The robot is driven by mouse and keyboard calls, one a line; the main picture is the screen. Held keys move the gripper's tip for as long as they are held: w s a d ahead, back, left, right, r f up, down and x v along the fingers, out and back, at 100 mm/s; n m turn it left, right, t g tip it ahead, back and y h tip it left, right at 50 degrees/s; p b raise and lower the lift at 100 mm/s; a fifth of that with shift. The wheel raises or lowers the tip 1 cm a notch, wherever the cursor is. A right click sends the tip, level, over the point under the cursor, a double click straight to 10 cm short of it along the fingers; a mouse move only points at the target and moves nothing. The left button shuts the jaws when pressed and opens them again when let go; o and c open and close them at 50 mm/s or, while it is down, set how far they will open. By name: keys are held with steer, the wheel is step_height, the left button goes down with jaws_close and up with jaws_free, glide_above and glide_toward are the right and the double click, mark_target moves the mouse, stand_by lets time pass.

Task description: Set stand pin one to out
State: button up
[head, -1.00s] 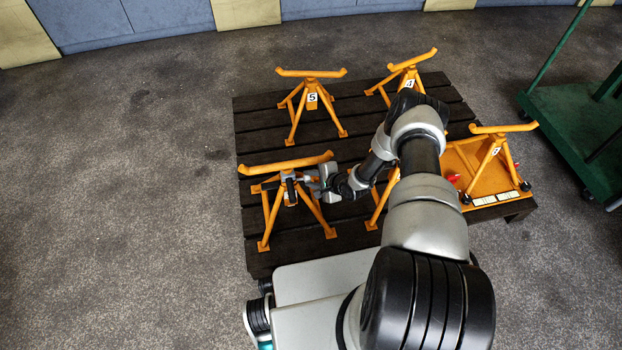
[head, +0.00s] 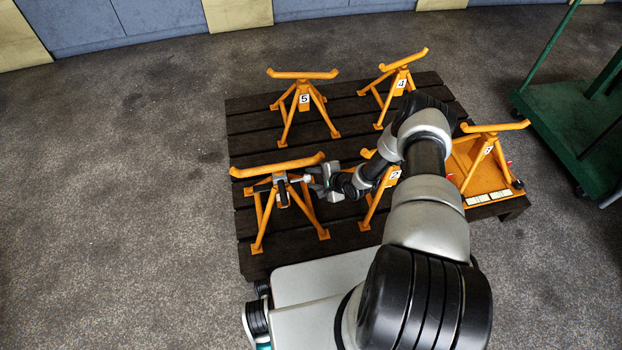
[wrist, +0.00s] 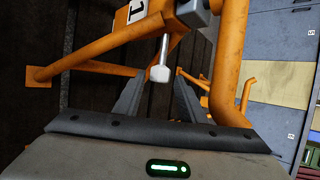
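The orange stand at the front left of the pallet (head: 277,168) is stand one; its label, a sideways 1 (wrist: 137,10), shows at the top of the wrist view. A silver pin (wrist: 163,55) with a faceted head sticks out from the stand's orange post toward the camera. My gripper (wrist: 158,84) is open, with its two dark fingers on either side of the pin head in the picture. I cannot tell whether they touch it.
Stands two (head: 370,205), three (head: 486,150), four (head: 398,80) and five (head: 303,97) stand on the dark slatted pallet (head: 240,125). Stand two is partly behind my arm. A green trolley (head: 570,130) is at the right. The floor at the left is clear.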

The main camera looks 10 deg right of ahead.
steer(key=shift+o, duration=0.3)
steer(key=shift+a, duration=0.1)
steer(key=shift+r, duration=0.1)
steer(key=p+v, duration=0.5)
steer(key=v, duration=1.2)
steer(key=shift+s, duration=0.25)
